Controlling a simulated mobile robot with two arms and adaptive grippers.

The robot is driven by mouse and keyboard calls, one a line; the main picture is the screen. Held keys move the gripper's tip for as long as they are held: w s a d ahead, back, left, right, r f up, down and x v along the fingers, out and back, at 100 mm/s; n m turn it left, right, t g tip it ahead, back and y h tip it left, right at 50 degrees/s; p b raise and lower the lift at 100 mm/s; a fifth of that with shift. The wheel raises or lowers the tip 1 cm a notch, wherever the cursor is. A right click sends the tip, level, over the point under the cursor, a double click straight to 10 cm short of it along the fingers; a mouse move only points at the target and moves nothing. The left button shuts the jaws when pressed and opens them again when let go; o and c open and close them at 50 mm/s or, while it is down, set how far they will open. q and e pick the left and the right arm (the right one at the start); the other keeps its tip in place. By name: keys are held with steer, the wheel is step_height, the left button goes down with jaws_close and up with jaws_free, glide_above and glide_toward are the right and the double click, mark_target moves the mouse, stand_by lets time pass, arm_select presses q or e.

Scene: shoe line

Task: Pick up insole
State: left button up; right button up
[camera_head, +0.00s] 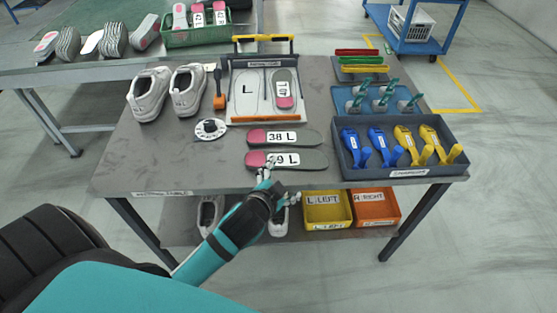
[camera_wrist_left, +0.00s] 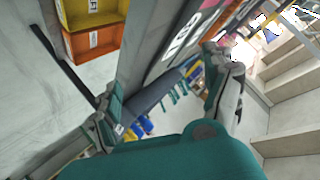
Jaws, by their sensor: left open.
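Two grey insoles with pink heels lie flat on the grey table in the head view. The one marked 38 L (camera_head: 310,137) lies behind the one marked 39 L (camera_head: 313,160). A third, smaller-looking insole (camera_head: 284,80) lies in the fitting tray (camera_head: 240,67), beside the large L outline. My left gripper (camera_head: 267,172) is at the table's front edge, over or beside the pink heel end of the 39 L insole. In the left wrist view the gripper (camera_wrist_left: 161,70) has its fingers wide apart, with the table edge and a white label between them. Contact cannot be told. My right gripper is not seen.
A pair of white shoes (camera_head: 187,92), an orange-handled tool (camera_head: 219,92) and a round dial (camera_head: 210,129) stand left. A dark tray (camera_head: 392,175) of blue and yellow clamps is right. Yellow (camera_head: 327,210) and orange (camera_head: 376,208) bins sit on the lower shelf.

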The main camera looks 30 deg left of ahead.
arm_select(q)
steer(key=w+d+r+m+t+h, duration=0.4)
steer(key=r+m, duration=0.2)
steer(key=r, duration=0.3)
steer(key=w+d+r+m+t+h, duration=0.3)
steer(key=w+r+m, duration=0.2)
steer(key=r, duration=0.4)
steer(key=s+d+r+m+g+h, duration=0.25)
steer(key=d+m+g+h, duration=0.3)
steer(key=m, duration=0.45)
steer(key=s+d+r+m+g+h, duration=0.1)
steer(key=d+r+m+g+h, duration=0.3)
steer(key=m+h, duration=0.45)
steer(key=m+g+y, duration=1)
steer(key=m+y, duration=0.2)
steer(key=y, duration=0.8)
glide_above(255, 159)
step_height(255, 159, down, 9)
step_height(255, 159, down, 11)
steer(key=shift+s+a+f, duration=0.1)
steer(key=shift+f, duration=0.55)
steer(key=shift+f+p, duration=0.65)
steer(key=shift+f, duration=2)
steer(key=c, duration=1.1)
steer(key=shift+c, duration=0.3)
